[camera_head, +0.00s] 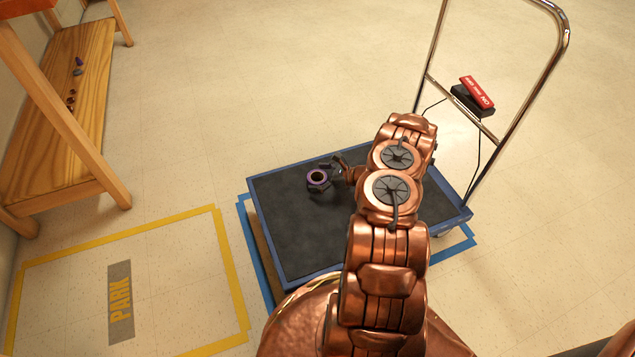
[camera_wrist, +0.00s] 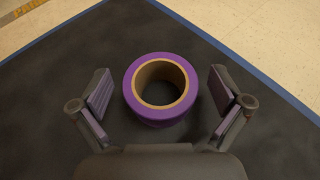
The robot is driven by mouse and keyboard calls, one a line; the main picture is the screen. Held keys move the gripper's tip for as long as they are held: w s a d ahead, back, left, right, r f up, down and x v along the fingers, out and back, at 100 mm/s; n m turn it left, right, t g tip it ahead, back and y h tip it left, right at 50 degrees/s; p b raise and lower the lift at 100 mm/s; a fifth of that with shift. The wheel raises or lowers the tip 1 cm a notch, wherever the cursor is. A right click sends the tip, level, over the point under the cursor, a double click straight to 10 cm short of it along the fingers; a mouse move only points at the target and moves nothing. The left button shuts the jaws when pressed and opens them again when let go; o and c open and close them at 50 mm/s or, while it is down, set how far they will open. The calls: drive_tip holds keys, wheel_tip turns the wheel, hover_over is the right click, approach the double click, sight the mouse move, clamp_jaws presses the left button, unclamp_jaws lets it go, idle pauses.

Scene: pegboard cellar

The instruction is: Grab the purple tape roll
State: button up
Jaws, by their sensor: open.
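The purple tape roll (camera_head: 318,177) lies on the dark deck of the cart (camera_head: 285,235) in the head view, with its hole facing up. In the wrist view the purple tape roll (camera_wrist: 131,92) shows a tan core and sits between the open fingers. My gripper (camera_wrist: 161,98) is open, with one finger pad on each side of the roll and a visible gap on both sides. In the head view my gripper (camera_head: 330,172) is at the roll, partly hidden by my arm. I cannot tell the exact height of the fingers relative to the roll.
The cart has a blue rim and a chrome handle (camera_head: 511,90) with a red and black box (camera_head: 476,94) on it. A wooden bench (camera_head: 75,120) with small items stands at the left. The deck around the roll is clear.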

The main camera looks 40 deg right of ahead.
drive_tip(key=c, duration=1.3)
drive_tip(key=shift+o, duration=0.2)
drive_tip(key=shift+r, duration=0.15)
